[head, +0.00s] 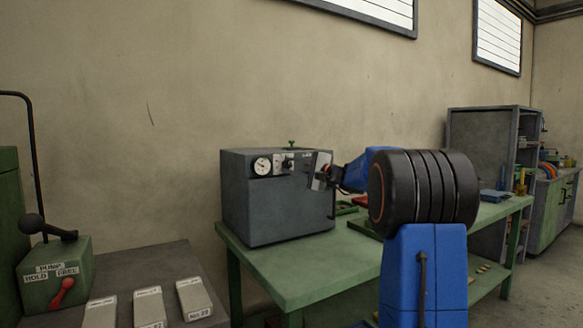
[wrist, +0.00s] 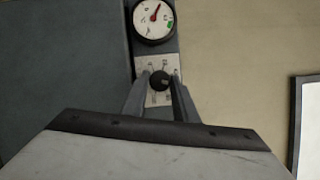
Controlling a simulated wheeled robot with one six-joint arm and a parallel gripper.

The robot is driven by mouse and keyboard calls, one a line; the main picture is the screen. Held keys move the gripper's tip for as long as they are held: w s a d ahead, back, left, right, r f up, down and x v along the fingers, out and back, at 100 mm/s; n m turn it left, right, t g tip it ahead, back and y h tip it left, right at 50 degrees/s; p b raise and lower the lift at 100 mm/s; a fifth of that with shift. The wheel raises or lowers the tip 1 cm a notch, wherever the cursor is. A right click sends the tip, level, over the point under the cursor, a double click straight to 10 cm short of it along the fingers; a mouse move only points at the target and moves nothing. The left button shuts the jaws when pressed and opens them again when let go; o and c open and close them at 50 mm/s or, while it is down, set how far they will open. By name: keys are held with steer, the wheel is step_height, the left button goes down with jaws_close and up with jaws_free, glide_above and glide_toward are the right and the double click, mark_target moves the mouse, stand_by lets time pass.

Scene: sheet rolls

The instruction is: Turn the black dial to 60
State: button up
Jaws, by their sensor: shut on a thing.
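The black dial (wrist: 159,81) is a small round knob on a pale scale plate (wrist: 152,98) on the front of a grey box. In the wrist view it sits between the two fingers of my gripper (wrist: 160,84), which is shut on it. The scale marks are too small to read, so I cannot tell the dial's setting. In the head view my gripper (head: 318,170) reaches the box (head: 270,210) from the right and hides part of its front.
A round white gauge (head: 262,165) with a red needle and a green mark is beside the dial plate. The box stands on a green table (head: 290,270). A green lever box (head: 58,272) and several pale labelled blocks (head: 148,307) are at the left.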

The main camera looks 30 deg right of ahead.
steer(key=shift+f, duration=0.1)
steer(key=o, duration=1.1)
steer(key=shift+c, duration=0.2)
steer(key=v, duration=1.7)
steer(key=shift+s, duration=0.2)
steer(key=shift+d, duration=0.1)
